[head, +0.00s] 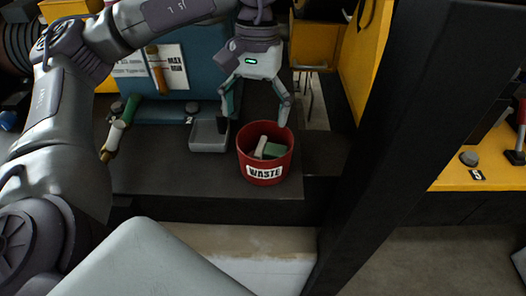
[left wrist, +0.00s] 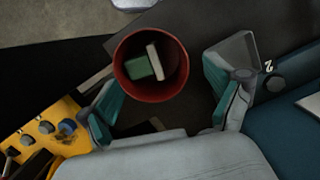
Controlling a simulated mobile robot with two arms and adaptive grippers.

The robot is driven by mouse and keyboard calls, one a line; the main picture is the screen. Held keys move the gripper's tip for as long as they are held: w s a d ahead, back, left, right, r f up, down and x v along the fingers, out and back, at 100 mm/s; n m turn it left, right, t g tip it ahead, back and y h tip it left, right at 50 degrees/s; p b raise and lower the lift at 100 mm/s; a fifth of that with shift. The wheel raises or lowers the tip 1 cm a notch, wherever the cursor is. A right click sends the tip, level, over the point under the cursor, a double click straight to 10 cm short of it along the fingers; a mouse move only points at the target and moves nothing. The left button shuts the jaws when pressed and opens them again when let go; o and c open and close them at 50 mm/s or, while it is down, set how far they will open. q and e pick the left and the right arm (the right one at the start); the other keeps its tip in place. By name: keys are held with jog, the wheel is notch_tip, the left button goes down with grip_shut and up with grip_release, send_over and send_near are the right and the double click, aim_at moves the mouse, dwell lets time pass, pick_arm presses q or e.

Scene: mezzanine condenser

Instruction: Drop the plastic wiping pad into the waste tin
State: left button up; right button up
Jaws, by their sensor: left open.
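The red waste tin (head: 284,162) stands upright on the dark bench, its "WASTE" label facing me. Inside it lie a green block-shaped pad (head: 273,150) and a pale, narrow piece (head: 261,146). The left wrist view shows the green pad (left wrist: 138,68) and the pale piece (left wrist: 154,60) side by side in the tin. I cannot tell for sure which is the plastic wiping pad. My left gripper (head: 258,112) is open and empty above the tin, fingers spread and pointing down; both fingers (left wrist: 163,98) show in the left wrist view. My right gripper is not in view.
A shallow grey tray (head: 209,135) sits just left of the tin. Green- and white-handled tools (head: 118,130) lie farther left. A dark post (head: 415,130) rises right of the bench, with a yellow worktop (head: 470,165) beyond it.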

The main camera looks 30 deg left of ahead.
pick_arm(q)
notch_tip(320, 180, up, 12)
jog(key=w, duration=0.1)
jog(key=shift+w+a, duration=0.25)
jog(key=shift+w, duration=0.15)
jog(key=shift+f, duration=0.15)
dwell(0.4)
